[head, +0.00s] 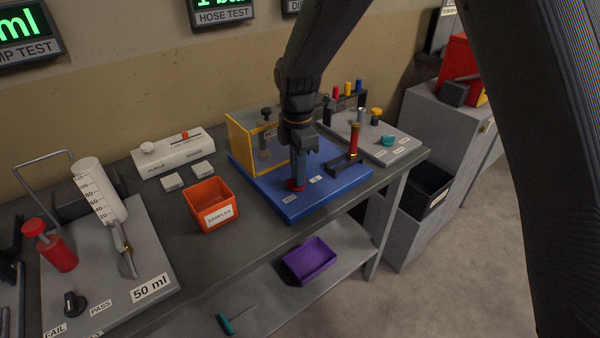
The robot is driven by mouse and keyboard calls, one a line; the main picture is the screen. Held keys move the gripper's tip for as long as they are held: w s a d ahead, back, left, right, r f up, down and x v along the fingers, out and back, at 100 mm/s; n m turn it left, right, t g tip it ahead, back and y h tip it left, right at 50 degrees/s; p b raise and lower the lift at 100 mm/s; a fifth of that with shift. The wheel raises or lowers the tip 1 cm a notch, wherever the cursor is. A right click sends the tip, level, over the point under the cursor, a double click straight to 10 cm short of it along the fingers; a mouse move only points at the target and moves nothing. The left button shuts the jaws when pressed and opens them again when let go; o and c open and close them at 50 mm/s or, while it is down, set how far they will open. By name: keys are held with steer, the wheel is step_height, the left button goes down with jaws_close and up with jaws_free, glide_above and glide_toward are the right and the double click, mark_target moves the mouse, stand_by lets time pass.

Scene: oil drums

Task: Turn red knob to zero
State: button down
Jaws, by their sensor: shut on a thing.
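The red knob (296,186) sits on the blue board (335,198) on the bench. Only its lower red part shows under my fingers, so its pointer and setting are hidden. My gripper (299,180) points straight down over it and is shut on it. Small white labels lie on the board in front of and to the right of the knob; their text is too small to read surely.
An orange samples bin (211,205) is at left. A purple tray (309,260) lies on the lower shelf.

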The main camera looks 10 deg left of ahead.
steer(key=shift+a, duration=0.15)
steer(key=c, duration=1.8)
jaws_free()
steer(key=shift+s, duration=0.15)
steer(key=shift+r+b, duration=0.9)
steer(key=shift+r, duration=3)
